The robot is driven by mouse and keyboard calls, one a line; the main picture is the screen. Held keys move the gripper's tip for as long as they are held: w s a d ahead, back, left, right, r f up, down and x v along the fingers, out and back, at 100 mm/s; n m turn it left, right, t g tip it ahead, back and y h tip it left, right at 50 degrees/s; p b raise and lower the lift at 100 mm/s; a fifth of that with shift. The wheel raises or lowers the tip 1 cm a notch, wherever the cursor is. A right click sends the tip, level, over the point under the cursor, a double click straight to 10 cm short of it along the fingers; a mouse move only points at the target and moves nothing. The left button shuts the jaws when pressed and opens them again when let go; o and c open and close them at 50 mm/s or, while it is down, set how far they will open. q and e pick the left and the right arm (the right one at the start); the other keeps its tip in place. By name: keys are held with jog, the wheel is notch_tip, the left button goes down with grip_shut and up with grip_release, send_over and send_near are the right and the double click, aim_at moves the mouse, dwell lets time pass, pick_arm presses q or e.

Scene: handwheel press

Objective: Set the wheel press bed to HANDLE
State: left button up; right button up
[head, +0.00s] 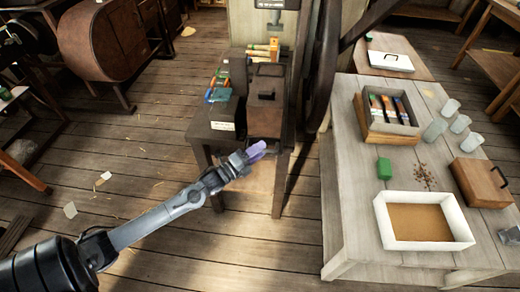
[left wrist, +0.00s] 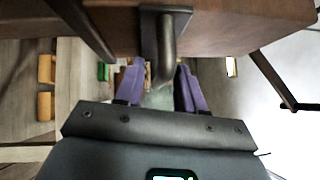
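The wheel press stands at the top centre of the head view, with its dark handwheel (head: 322,75) seen nearly edge-on. A brown wooden block with a dark handle (head: 266,115) sits on the wooden stand below it. My left gripper (head: 257,150) has purple fingers and is at the front of this stand. In the left wrist view the fingers (left wrist: 160,85) are apart, with a dark curved handle (left wrist: 168,45) on a brown wooden face between or just above them. I cannot tell whether they touch it. My right gripper is not in view.
A white label (head: 222,126) is on the stand's left part, beside coloured items (head: 219,94).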

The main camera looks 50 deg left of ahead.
pick_arm(q)
jog(key=s+a+f+p, duration=0.1)
jog(key=s+p, duration=0.1)
jog(key=s, duration=0.8)
jog(key=shift+f, duration=0.1)
